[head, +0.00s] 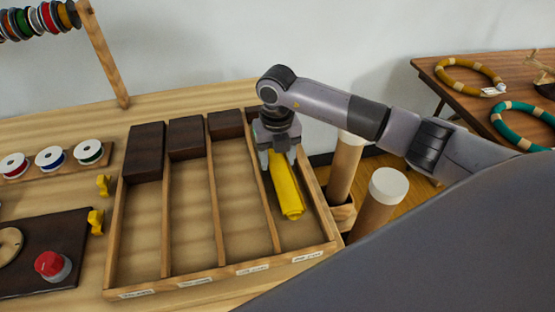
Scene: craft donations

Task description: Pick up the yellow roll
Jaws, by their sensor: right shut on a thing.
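The yellow roll (286,191) lies lengthwise in the rightmost compartment of the wooden divided tray (180,282). Its near end shows clearly, and its far end is hidden under my right gripper. My right gripper (279,158) points down over that compartment and is shut on the far part of the roll. I cannot tell whether the roll is clear of the tray floor. My left gripper is not in view.
Dark blocks (145,151) fill the far ends of the tray's compartments. Thin dividers separate them. Tall tubes (378,205) stand just right of the tray. A red button (50,265) and yellow clips (96,221) are at left. A spool rack (100,50) stands behind.

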